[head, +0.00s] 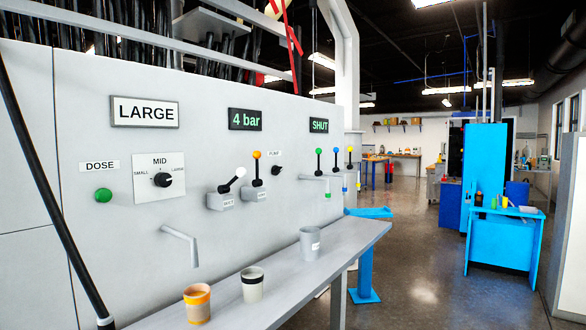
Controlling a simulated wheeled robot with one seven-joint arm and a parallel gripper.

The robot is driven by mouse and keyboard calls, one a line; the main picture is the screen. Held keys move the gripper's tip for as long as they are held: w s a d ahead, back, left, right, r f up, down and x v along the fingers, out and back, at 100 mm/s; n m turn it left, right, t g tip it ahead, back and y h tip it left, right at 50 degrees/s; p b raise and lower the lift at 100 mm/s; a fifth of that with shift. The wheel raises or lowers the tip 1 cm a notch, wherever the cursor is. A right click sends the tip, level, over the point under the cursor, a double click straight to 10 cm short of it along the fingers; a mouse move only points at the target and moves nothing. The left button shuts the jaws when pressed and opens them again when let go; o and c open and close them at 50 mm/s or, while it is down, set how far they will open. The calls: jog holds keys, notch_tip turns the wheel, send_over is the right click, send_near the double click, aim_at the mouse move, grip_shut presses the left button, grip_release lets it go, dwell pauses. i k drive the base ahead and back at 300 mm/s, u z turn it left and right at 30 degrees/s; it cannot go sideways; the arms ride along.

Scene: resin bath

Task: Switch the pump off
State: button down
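A small black knob (277,170) sits on the pale wall panel, just under a label reading PUMP (274,154). It is too small to tell which way it points. A dark display (245,119) above and to its left reads "4 bar" in green. My gripper is not in view, so its distance from the knob cannot be told.
Left of the knob are orange-tipped and white-tipped levers (257,170), a MID selector (161,180) and a green DOSE button (103,195). Several coloured levers (335,160) are to its right. Cups stand on the shelf (285,279). Floor (420,270) is open at right.

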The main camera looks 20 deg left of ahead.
aim_at(276, 170)
jog(key=u, duration=0.3)
jog(key=i, duration=1.2)
jog(key=u, duration=0.8)
jog(key=i, duration=0.4)
jog(key=u, duration=0.15)
